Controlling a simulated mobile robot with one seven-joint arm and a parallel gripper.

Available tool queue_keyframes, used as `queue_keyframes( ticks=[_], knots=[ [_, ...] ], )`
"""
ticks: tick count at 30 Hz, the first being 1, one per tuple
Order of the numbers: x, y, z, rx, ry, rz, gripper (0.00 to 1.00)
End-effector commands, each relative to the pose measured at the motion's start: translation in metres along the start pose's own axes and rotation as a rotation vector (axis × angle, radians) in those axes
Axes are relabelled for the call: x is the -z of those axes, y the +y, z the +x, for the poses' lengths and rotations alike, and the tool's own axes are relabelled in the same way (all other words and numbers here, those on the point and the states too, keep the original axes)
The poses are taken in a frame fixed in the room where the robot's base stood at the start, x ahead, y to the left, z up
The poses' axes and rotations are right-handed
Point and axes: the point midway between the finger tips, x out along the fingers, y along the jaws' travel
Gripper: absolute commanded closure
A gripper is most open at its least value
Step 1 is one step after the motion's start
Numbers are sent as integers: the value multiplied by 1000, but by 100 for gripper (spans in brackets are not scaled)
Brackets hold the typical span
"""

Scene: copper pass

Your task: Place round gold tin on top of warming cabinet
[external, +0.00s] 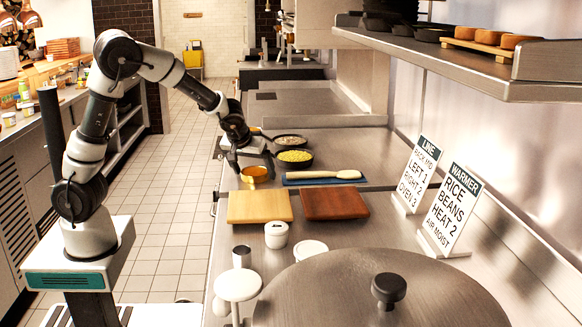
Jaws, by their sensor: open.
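A round gold tin (256,174) stands on the steel counter, just behind the pale cutting board. My gripper (252,163) points down right at the tin, its fingers apart near the tin's rim. I cannot tell whether they touch it. No separate warming cabinet can be made out for sure. A "WARMER" sign (450,207) stands on the steel counter (370,225) at the right.
Bowls of yellow food (295,157) and grey food (290,140) stand behind the tin. Pale (260,206) and reddish (335,204) boards, a white pot (276,234) and a large lid (340,295) are nearer. A shelf (450,55) overhangs the right.

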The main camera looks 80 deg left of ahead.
Motion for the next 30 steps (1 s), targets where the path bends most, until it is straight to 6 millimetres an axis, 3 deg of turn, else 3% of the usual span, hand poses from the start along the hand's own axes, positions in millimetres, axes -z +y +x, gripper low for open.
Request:
queue_keyframes(
  ticks=[5,18,24,30],
  knots=[
    [3,1,-13,-3,1,1,12],
    [3,1,-102,-5,1,0,12],
    [2,0,-120,-2,1,1,12],
    [2,0,-123,1,0,0,12]
  ],
)
